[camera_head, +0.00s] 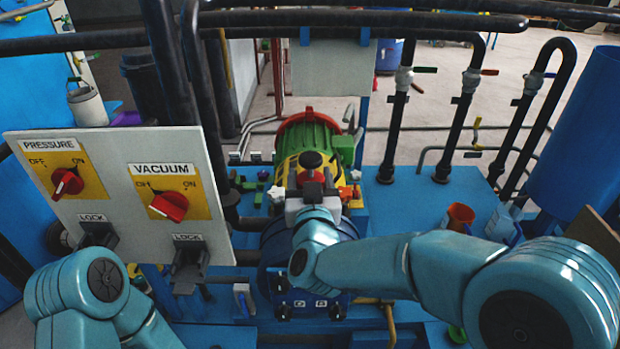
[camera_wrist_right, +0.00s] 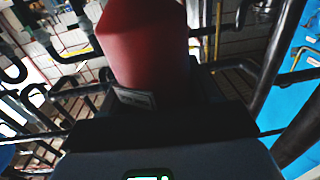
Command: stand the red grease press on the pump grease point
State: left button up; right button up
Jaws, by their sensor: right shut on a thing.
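My right gripper (camera_head: 314,187) is over the pump and motor unit (camera_head: 308,132), which has a green body, a red rim and yellow parts. It is shut on the red grease press (camera_wrist_right: 145,45), which fills the upper middle of the right wrist view. In the head view the press is mostly hidden by the gripper and wrist. I cannot pick out the pump grease point, nor tell whether the press touches anything below. My left arm shows at the bottom left, but its gripper is out of view.
A panel (camera_head: 117,180) with two red rotary switches stands left of the pump. Black pipes (camera_head: 400,110) rise at the back right, and a bar crosses the top. An orange cup (camera_head: 460,216) stands on the blue deck (camera_head: 400,205) to the right, where some room is free.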

aim_at(310, 152)
jog(key=shift+f+b, duration=1.05)
jog(key=shift+f, duration=0.1)
jog(key=o, duration=1.5)
notch_tip(310, 152, up, 9)
jog(key=p, duration=1)
jog(key=shift+w+f, duration=0.1)
jog(key=shift+f, duration=0.2)
jog(key=shift+r, duration=0.1)
